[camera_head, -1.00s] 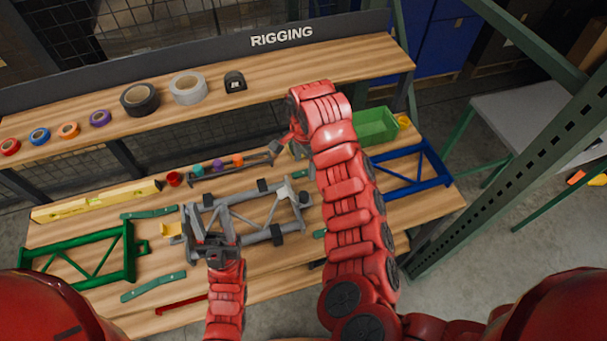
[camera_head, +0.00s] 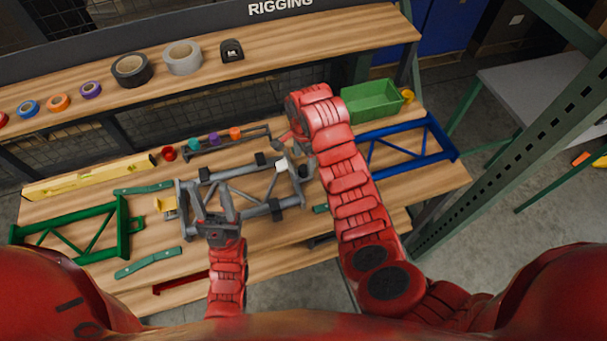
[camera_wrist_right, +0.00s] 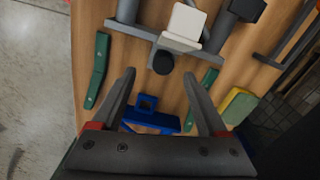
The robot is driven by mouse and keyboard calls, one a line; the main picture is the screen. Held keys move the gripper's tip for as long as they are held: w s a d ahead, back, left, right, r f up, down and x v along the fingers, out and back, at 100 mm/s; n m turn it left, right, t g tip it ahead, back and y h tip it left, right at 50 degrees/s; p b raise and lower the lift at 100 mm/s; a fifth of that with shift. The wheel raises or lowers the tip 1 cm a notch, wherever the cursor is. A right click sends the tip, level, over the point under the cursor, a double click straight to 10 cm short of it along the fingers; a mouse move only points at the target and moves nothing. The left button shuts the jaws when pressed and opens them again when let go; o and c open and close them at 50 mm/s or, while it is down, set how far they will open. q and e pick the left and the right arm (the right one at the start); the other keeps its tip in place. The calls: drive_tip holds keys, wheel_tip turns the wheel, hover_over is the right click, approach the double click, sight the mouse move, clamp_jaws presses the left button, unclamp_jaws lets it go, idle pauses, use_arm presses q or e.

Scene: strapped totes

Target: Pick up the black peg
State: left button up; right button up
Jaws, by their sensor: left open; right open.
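In the right wrist view a round black piece (camera_wrist_right: 163,62), which looks like the black peg seen end-on, sits at the edge of the grey frame beside a white block (camera_wrist_right: 185,24). My right gripper (camera_wrist_right: 160,75) is open, its fingertips on either side of and just short of that piece, with nothing between them. In the head view my right gripper (camera_head: 300,152) is over the right end of the grey frame (camera_head: 240,192), partly hidden by my arm. My left gripper (camera_head: 212,198) is open at the frame's near left side; whether it touches is unclear.
A rack with coloured pegs (camera_head: 215,140) stands behind the frame. A green frame (camera_head: 75,228) lies left, a blue frame (camera_head: 405,148) right, and a green bin (camera_head: 370,101) at the back right. A yellow level (camera_head: 90,177) lies back left. Tape rolls sit on the shelf.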

sight(303, 168)
drive_tip(key=shift+w+f+p, duration=0.1)
drive_tip(key=shift+f+p, duration=0.3)
drive_tip(key=shift+p, duration=0.2)
drive_tip(key=shift+a+f+p, duration=0.1)
drive_tip(key=shift+f+p, duration=0.55)
drive_tip(key=shift+f, duration=0.1)
drive_tip(key=shift+w+f+p, duration=0.15)
drive_tip(key=shift+f+p, duration=0.2)
drive_tip(key=shift+f, duration=1.1)
clamp_jaws()
